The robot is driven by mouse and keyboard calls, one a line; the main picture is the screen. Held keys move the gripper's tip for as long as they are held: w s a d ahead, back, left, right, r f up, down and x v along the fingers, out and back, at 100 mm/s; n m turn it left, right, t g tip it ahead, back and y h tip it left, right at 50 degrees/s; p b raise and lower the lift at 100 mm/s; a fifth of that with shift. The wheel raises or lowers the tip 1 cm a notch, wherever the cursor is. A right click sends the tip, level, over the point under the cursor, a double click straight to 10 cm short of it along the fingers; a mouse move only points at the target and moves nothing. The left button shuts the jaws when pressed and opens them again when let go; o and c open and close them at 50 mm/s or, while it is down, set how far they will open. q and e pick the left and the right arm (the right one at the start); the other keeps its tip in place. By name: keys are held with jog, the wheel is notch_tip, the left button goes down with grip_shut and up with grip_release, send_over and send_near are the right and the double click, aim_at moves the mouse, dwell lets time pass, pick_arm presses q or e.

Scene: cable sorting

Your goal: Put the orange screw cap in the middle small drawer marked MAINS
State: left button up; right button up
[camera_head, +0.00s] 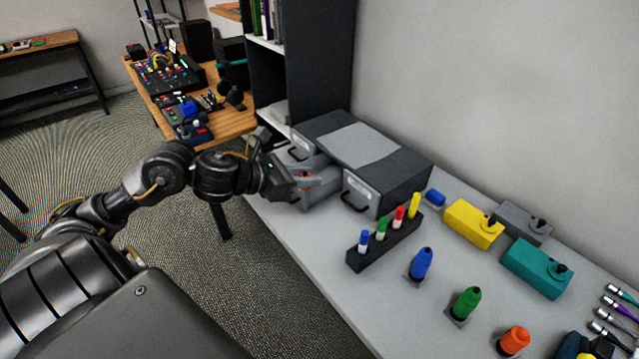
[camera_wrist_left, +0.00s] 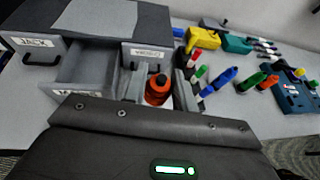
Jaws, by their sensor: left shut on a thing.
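The orange screw cap (camera_wrist_left: 157,92), with a dark top, is held between the fingers of my left gripper (camera_wrist_left: 160,82). In the head view, the left gripper (camera_head: 300,182) is beside the drawer unit, with a bit of orange showing at its fingers. The middle small drawer (camera_wrist_left: 88,68) is pulled open and looks empty where I can see in. Its front label is partly hidden by my gripper's body. In the wrist view the cap appears right of the open drawer, before the drawer labelled VIDEO (camera_wrist_left: 148,52). My right gripper is not in view.
The drawer labelled JACK (camera_wrist_left: 38,45) is shut, left of the open one. On the table stand a black marker rack (camera_head: 385,243), blue (camera_head: 421,264), green (camera_head: 466,302) and orange (camera_head: 514,340) pieces. Yellow (camera_head: 473,223) and teal (camera_head: 537,268) boxes lie behind.

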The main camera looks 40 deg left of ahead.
pick_arm(q)
jog(key=r, duration=0.1)
jog(key=a+r+n+y, duration=0.1)
jog(key=a+r, duration=0.1)
jog(key=shift+w+a+n+t+y, duration=0.2)
jog(key=shift+w+n+t+y, duration=0.1)
jog(key=shift+y, duration=0.1)
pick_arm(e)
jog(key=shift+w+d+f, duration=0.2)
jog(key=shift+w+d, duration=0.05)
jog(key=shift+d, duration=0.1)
pick_arm(q)
jog(key=w+a+f+p, duration=0.3)
jog(key=w+a+f, duration=0.5)
jog(key=w+f, duration=0.1)
jog(key=shift+w+a+f, duration=0.2)
jog(key=shift+w+a, duration=0.05)
jog(key=shift+w, duration=0.55)
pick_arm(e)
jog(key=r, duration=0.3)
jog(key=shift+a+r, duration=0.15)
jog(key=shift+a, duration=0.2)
